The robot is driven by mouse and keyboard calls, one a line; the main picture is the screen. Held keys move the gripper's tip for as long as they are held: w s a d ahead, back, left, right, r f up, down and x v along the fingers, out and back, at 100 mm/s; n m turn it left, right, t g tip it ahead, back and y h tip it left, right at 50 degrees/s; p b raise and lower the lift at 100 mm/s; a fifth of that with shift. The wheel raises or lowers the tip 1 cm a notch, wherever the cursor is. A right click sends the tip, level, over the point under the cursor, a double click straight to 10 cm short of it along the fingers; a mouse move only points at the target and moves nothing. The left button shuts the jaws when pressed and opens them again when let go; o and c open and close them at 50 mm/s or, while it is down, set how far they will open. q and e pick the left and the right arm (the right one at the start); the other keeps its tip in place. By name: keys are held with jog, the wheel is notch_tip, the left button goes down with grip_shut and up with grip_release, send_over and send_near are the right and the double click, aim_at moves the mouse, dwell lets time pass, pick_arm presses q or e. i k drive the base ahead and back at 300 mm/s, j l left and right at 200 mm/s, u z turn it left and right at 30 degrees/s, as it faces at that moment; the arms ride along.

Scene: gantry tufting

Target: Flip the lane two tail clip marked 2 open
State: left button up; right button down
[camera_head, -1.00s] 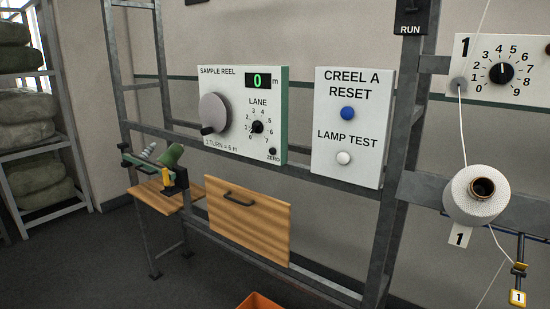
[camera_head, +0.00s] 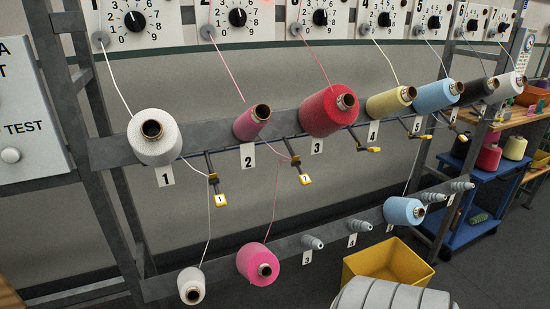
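The lane two tail clip (camera_head: 295,160) hangs on a short dark arm below the upper rail, right of the number 2 plate (camera_head: 248,156). Its yellow tag (camera_head: 304,180) bears a small mark that looks like 2. A pink yarn runs by the clip, between the upper lane two cone (camera_head: 251,122) and the lower pink cone (camera_head: 258,264). The clip is too small to tell whether its jaws are open or shut. Neither of my grippers is in view.
The white cone (camera_head: 155,138) and the lane one clip (camera_head: 217,187) are to the left; the red cone (camera_head: 328,110) is to the right. Bare pegs (camera_head: 312,242) stick out from the lower rail. A yellow bin (camera_head: 388,262) and a pale ribbed object (camera_head: 392,294) are at the lower right.

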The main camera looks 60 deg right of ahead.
aim_at(304, 180)
jog(key=z, duration=2.05)
jog(key=l+z, duration=0.5)
jog(key=z, duration=0.25)
